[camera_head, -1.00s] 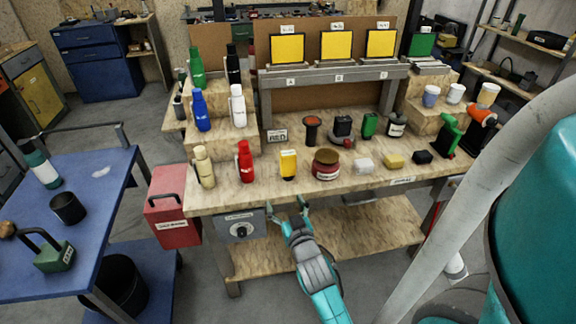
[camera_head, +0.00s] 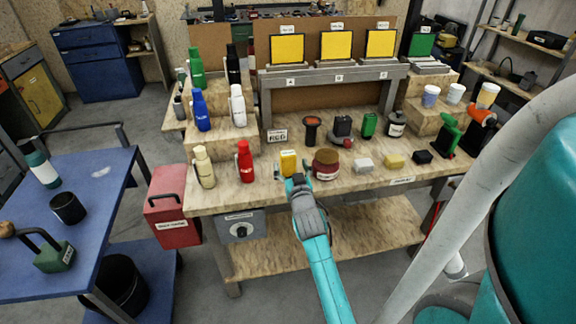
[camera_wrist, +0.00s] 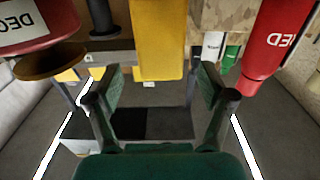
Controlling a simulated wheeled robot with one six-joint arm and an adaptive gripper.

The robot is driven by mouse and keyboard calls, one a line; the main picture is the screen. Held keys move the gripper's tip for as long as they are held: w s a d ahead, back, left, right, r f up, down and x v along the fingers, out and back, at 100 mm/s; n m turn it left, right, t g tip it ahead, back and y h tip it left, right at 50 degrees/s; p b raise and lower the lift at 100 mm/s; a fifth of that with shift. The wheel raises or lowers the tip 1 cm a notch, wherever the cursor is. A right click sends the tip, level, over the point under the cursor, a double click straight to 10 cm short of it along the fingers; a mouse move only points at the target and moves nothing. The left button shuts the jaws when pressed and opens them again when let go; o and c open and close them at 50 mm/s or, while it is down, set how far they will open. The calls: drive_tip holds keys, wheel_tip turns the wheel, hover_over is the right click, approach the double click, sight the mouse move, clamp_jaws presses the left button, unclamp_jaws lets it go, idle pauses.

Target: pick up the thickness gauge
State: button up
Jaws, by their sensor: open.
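The yellow upright device (camera_head: 288,160), which looks like the thickness gauge, stands near the front edge of the bench. Its label cannot be read. My gripper (camera_head: 291,170) is at the bench's front edge, directly in front of it, and hides its lower part. In the wrist view the yellow device (camera_wrist: 158,40) lies centred beyond my open gripper (camera_wrist: 160,82), in line with the gap between the two fingers. The fingers hold nothing. I cannot tell whether the device's near end is between the fingertips.
A red bottle (camera_head: 245,162) stands left of the device and a round jar with a brown lid (camera_head: 326,162) close on its right. A cream bottle (camera_head: 203,167) and small blocks (camera_head: 364,165) share the front row. The wooden bench (camera_head: 270,201) has a grey box (camera_head: 240,226) under its edge.

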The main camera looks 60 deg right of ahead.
sight(289, 161)
drive_tip(key=shift+x, duration=2.15)
drive_tip(key=shift+r, duration=0.1)
drive_tip(key=c, duration=1.5)
wheel_tip(289, 161, up, 10)
drive_tip(key=shift+a, duration=0.15)
